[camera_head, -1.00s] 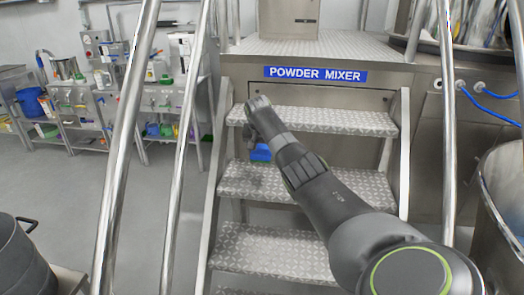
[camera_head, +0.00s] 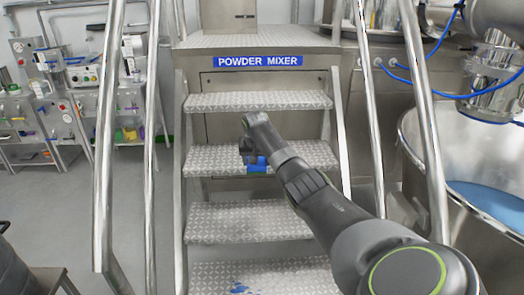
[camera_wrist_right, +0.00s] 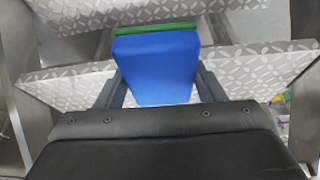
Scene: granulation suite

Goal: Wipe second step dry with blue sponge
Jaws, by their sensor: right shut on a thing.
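The blue sponge (camera_head: 257,164) is in my right gripper (camera_head: 255,157), at the left-middle of the second step down from the platform (camera_head: 305,156). In the wrist view the blue sponge (camera_wrist_right: 156,62) sits between the two fingers, with a green layer at its far end. I cannot tell whether it touches the step. The gripper and sponge hide part of the tread. The lowest tread in view (camera_head: 290,277) has a blue wet-looking patch (camera_head: 238,288). My left gripper is not in view.
Handrails (camera_head: 107,140) and (camera_head: 425,120) flank the stairs. A large steel vessel (camera_head: 430,165) with blue contents stands at right. The platform (camera_head: 270,40) has a "POWDER MIXER" sign (camera_head: 258,62). A bench with equipment (camera_head: 60,110) stands at back left.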

